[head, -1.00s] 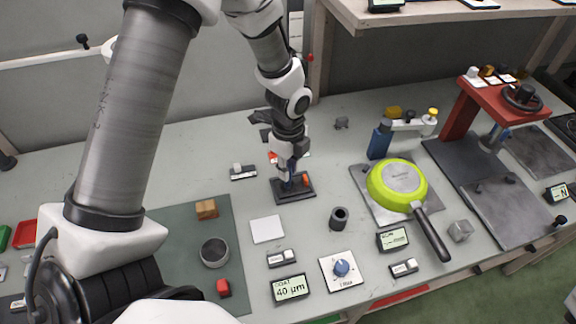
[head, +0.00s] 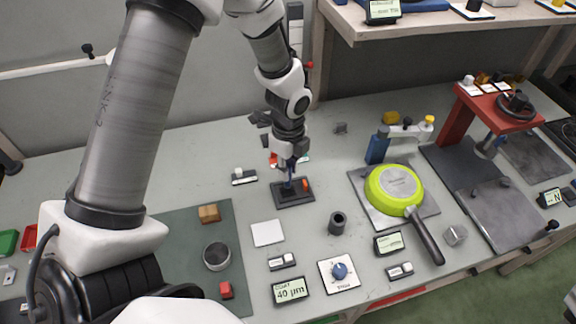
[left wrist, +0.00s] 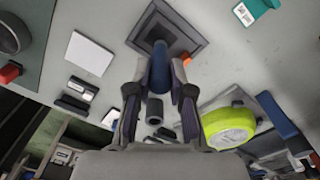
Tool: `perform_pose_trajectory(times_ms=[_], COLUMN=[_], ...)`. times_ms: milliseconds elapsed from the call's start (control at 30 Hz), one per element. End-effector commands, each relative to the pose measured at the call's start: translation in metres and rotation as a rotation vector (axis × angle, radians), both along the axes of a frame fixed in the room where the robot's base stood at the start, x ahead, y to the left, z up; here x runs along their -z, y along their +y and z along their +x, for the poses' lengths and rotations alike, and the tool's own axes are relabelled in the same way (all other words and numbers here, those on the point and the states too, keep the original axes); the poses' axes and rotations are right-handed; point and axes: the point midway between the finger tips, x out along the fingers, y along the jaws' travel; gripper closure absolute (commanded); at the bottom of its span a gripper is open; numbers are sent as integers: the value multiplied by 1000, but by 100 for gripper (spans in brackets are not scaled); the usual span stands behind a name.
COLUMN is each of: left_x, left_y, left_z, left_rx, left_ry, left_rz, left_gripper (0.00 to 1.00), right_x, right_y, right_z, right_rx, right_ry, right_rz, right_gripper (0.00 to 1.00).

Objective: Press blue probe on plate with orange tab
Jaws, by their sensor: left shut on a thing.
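My left gripper (head: 288,162) points down over the bench and is shut on the blue probe (head: 288,184). The probe also shows between the fingers in the left wrist view (left wrist: 160,70). Below it lies a dark square plate (head: 279,201) with an orange tab (head: 305,184) at its right side. In the left wrist view the probe's far end overlaps the middle of the plate (left wrist: 190,28). I cannot tell whether the probe touches the plate. My right gripper is not in view.
A white square (head: 267,233), a dark cylinder (head: 338,222) and a small display (head: 290,290) lie in front of the plate. A green pan (head: 394,187) stands to the right. A grey cup (head: 216,256) sits on a green mat to the left.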

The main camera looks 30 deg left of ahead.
Motion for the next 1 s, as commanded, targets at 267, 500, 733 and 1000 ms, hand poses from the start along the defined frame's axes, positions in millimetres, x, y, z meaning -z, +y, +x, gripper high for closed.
perform_pose_trajectory(times_ms=[267,500,733,1000], left_x=[-30,-47,-45,-45], left_y=[0,0,0,1], left_z=[1,1,1,-8], left_rx=[0,0,0,-115], left_ry=[-2,-2,-2,1], left_rz=[0,0,0,-1], left_gripper=[100,100,100,100], right_x=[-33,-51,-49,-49], right_y=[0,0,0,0], right_z=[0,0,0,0], right_rx=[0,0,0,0], right_ry=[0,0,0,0], right_rz=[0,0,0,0], right_gripper=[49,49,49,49])
